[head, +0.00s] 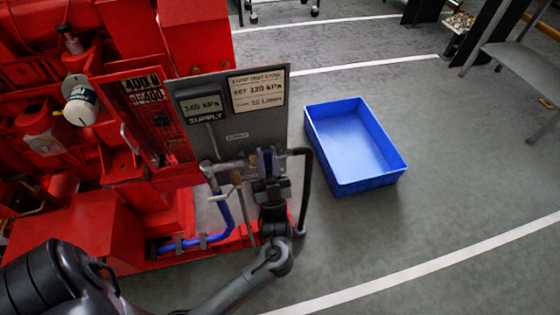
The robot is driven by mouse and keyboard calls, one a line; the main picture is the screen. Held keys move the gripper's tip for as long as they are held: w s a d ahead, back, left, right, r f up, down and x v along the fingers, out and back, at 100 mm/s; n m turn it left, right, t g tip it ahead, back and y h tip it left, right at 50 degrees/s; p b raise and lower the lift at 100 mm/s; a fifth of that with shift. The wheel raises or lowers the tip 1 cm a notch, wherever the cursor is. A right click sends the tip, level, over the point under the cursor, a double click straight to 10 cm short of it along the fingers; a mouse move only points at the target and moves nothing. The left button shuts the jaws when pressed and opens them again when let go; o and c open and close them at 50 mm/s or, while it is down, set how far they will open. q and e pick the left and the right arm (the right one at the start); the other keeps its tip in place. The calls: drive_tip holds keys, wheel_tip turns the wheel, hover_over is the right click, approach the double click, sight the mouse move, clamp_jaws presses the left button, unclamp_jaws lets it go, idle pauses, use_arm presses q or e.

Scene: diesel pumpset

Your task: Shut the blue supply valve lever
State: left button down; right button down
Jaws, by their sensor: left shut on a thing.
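The grey panel (238,128) stands upright on the red pumpset. Its supply gauge (202,104) reads about 140 kPa. A grey pipe (228,164) runs across the panel's lower part, and a blue pipe (226,212) drops from its left side. My left gripper (268,163) is at the right part of this pipe, shut on the blue supply valve lever (264,157). The gripper hides most of the lever and the valve body, so the lever's exact angle cannot be told. My right gripper is not in view.
A black hose (307,190) curves down just right of my left gripper. An empty blue crate (388,172) stands on the floor to the right. Red machine parts (80,225) fill the left side. The floor at the lower right is clear.

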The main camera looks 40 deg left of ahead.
use_arm(q)
drive_tip(key=shift+s+n+g, duration=0.15)
drive_tip(key=shift+n+g, duration=0.15)
drive_tip(key=shift+n, duration=0.2)
drive_tip(key=c, duration=1)
unclamp_jaws()
drive_tip(key=shift+a, duration=0.1)
